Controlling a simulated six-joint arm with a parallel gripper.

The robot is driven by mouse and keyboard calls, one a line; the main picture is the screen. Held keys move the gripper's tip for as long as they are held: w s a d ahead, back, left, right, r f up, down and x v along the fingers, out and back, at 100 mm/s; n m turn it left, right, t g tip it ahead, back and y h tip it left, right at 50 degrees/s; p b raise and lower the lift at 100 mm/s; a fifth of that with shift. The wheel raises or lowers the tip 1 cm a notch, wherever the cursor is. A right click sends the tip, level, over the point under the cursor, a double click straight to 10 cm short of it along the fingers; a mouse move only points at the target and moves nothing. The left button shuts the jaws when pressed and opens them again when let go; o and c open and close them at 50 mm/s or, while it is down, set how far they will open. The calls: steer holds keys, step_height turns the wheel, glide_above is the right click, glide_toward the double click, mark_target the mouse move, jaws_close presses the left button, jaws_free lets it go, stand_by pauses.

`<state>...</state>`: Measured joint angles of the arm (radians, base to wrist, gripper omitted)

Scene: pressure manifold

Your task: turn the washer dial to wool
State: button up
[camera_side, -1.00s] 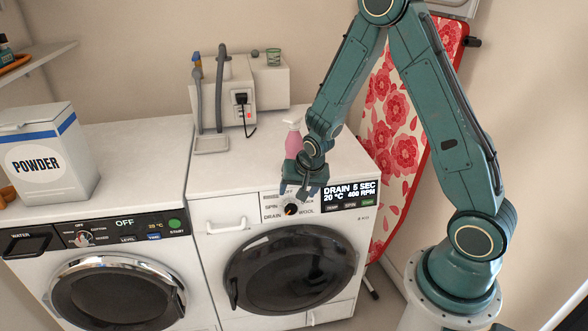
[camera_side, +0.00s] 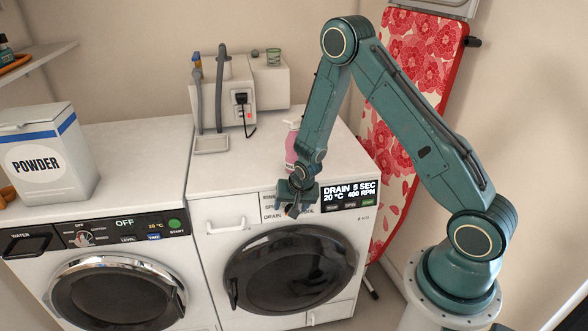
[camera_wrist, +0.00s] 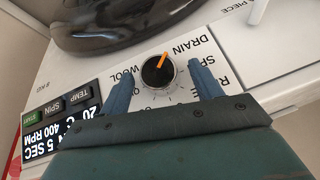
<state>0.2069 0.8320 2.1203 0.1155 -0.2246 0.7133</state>
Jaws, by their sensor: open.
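The dial (camera_wrist: 153,76) on the right washer's panel is a round dark knob with a pale rim and an orange pointer. In the wrist view, the pointer aims toward the DRAIN label (camera_wrist: 188,48). The WOOL label (camera_wrist: 125,78) is on the other side, partly covered by a finger. The washer display (camera_side: 348,191) reads DRAIN 5 SEC, 20 °C, 400 RPM. My gripper (camera_wrist: 161,68) is open, with one finger on each side of the dial. A gap shows between fingers and knob in the wrist view. In the side view, my gripper (camera_side: 294,208) mostly hides the dial.
The right washer's dark round door (camera_side: 290,268) is below the panel. TEMP, SPIN and START buttons (camera_side: 350,206) sit under the display. A pink bottle (camera_side: 291,148) stands behind my gripper on the washer top. The left washer (camera_side: 125,238) and powder box (camera_side: 48,160) are further left.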

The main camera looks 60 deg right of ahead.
steer(key=shift+f, duration=0.15)
steer(key=c, duration=1)
steer(key=shift+o, duration=0.2)
